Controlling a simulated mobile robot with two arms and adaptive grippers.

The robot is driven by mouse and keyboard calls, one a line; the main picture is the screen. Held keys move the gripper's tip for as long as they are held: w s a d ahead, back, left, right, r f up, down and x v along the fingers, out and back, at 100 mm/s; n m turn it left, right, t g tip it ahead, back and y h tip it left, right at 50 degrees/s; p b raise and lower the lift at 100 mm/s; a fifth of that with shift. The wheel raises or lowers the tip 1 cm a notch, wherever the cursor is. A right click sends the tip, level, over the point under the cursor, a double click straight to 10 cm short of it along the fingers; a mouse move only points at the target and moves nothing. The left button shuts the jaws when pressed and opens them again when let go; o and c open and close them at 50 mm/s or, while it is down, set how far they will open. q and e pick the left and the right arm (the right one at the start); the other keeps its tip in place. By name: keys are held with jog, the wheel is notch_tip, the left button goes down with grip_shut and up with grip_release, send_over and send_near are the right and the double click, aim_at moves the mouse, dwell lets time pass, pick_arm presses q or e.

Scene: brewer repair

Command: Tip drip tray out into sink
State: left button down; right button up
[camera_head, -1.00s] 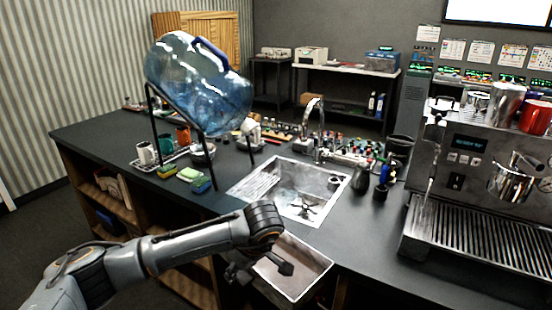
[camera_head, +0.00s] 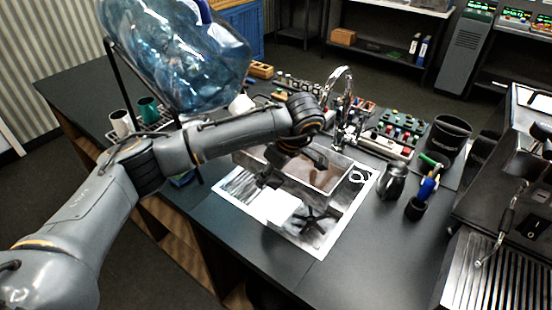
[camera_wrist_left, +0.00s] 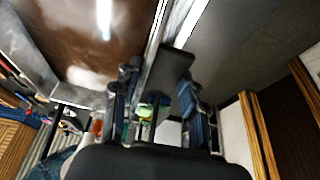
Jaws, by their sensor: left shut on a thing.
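The drip tray (camera_head: 330,178) is a grey metal pan with a brown inside. In the head view it is over the far part of the sink (camera_head: 232,188), partly hidden by my left arm. My left gripper (camera_head: 292,170) is shut on the tray's rim at its near side. In the left wrist view the brown, shiny inside of the tray (camera_wrist_left: 85,30) fills the upper left, and its wall runs up from my gripper (camera_wrist_left: 155,88). I cannot tell how far the tray is tilted. A bright white patch lies in the sink beside the dark drain cross (camera_head: 310,218). My right gripper is out of view.
The tap (camera_head: 345,105) stands just behind the tray. A metal jug (camera_head: 393,181) and a dark cup of tools (camera_head: 416,207) stand right of the sink. A large blue water bottle (camera_head: 175,55) on a rack is at the left. The coffee machine (camera_head: 525,215) is at the right.

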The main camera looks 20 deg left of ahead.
aim_at(259, 173)
pick_arm(q)
jog(key=shift+s+a+r+h+p, duration=0.1)
jog(key=shift+a+r+h+p, duration=0.1)
jog(key=shift+r+h+p, duration=0.25)
jog(key=shift+s+a+r+h+p, duration=0.1)
jog(key=shift+a+r+h+p, duration=0.1)
jog(key=shift+r+h+p, duration=0.25)
jog(key=shift+w+a+r+g, duration=0.1)
jog(key=shift+a+r+g, duration=0.1)
jog(key=shift+r+g, duration=0.15)
jog(key=shift+w+a+f+g+h+p, duration=0.1)
jog(key=shift+a+f+g+h+p, duration=0.2)
jog(key=shift+h, duration=0.4)
jog(key=shift+w+a+f+h, duration=0.15)
jog(key=shift+a+h, duration=0.15)
jog(key=shift+h, duration=0.4)
jog(key=shift+w+a+f+g+h+b, duration=0.15)
jog(key=shift+f+g+h+b, duration=0.2)
jog(key=shift+b, duration=0.2)
jog(key=shift+w+a+h, duration=0.1)
jog(key=shift+h, duration=0.15)
jog(key=shift+a+b, duration=0.1)
jog(key=shift+b, duration=0.25)
jog(key=shift+r+h, duration=0.1)
jog(key=shift+h, duration=0.3)
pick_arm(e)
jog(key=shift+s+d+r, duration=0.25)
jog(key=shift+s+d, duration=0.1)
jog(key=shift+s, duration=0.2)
